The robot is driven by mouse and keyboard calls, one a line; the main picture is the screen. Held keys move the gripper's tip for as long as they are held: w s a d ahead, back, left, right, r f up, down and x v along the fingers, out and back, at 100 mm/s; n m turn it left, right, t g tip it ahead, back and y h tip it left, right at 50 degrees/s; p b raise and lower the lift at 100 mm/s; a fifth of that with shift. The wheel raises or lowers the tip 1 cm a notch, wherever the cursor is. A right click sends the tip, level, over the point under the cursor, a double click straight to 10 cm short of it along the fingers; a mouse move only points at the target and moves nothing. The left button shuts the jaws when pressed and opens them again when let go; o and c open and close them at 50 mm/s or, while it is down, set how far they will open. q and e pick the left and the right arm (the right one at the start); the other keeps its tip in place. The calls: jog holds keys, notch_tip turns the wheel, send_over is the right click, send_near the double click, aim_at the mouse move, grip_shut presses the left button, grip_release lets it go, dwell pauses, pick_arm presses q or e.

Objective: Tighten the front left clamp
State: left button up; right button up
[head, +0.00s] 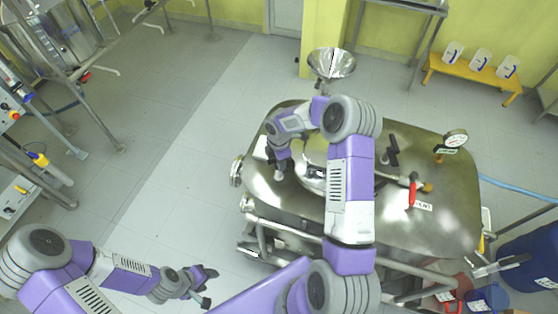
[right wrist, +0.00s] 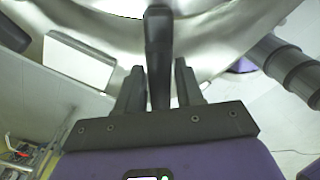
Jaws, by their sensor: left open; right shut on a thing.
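The steel reactor (head: 440,190) stands right of centre in the head view, with a round lid (head: 313,172) partly hidden under my right arm. My right gripper (head: 280,168) is at the left side of the lid. In the right wrist view, the right gripper (right wrist: 160,88) is shut on a black clamp handle (right wrist: 158,45), which stands between its two fingers. My own gripper and arm mostly hide this clamp in the head view. My left gripper (head: 205,285) is open and empty, low over the floor to the left of the reactor.
Another black handle (head: 392,150) stands on the reactor top, with a red-handled valve (head: 412,194) and a gauge (head: 456,139) to its right. A steel funnel (head: 331,64) is behind. Blue and red buckets (head: 487,298) stand at lower right.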

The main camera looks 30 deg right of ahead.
jog(key=o, duration=0.8)
jog(key=shift+a, duration=0.1)
jog(key=shift+o, duration=0.2)
jog(key=shift+r, duration=0.1)
notch_tip(320, 180, up, 8)
jog(key=shift+f, duration=0.25)
